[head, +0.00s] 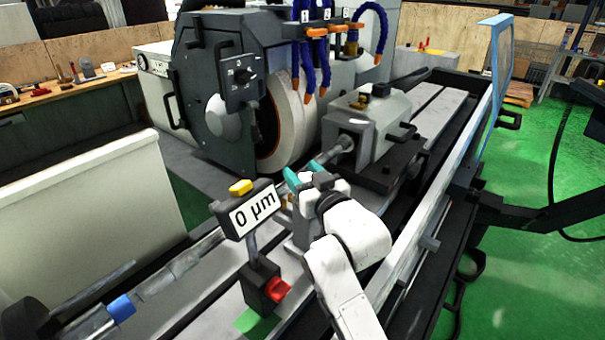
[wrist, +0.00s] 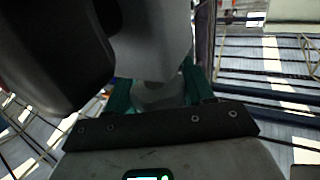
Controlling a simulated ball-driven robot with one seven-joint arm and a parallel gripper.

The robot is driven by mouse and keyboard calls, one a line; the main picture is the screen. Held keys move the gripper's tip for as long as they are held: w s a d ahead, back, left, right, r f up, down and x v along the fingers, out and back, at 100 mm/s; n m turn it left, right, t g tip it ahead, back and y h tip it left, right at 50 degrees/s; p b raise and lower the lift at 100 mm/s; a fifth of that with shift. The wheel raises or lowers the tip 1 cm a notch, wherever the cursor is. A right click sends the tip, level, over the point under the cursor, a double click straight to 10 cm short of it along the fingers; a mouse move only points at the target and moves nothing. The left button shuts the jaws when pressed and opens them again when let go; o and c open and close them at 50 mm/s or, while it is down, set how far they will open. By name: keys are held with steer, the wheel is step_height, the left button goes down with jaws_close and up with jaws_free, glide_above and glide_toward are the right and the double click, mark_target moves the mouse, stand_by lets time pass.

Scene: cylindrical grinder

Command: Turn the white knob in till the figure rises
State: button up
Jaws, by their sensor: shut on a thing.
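The gauge (head: 252,208) in the head view is a dark box with a yellow top. Its white face reads "0 µm". My gripper (head: 303,181), with teal fingers, is just right of the gauge at a grey block by the machine bed. In the wrist view my gripper (wrist: 158,92) has a teal finger on each side of a pale rounded part, which looks like the white knob (wrist: 158,98). The fingers are shut on it. Most of the knob is hidden by the fingers and my wrist in the head view.
The gauge stands on a black base (head: 262,285) with a red part (head: 278,290). The grinding wheel (head: 297,120) and a grey headstock (head: 370,125) are behind my gripper. A long metal rail (head: 440,215) runs on the right.

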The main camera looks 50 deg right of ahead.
steer(key=shift+m+g+h, duration=0.3)
steer(key=shift+m+h, duration=0.1)
steer(key=shift+h, duration=0.2)
steer(key=o, duration=1)
steer(key=shift+b+v, duration=1.6)
steer(key=shift+v, duration=3.8)
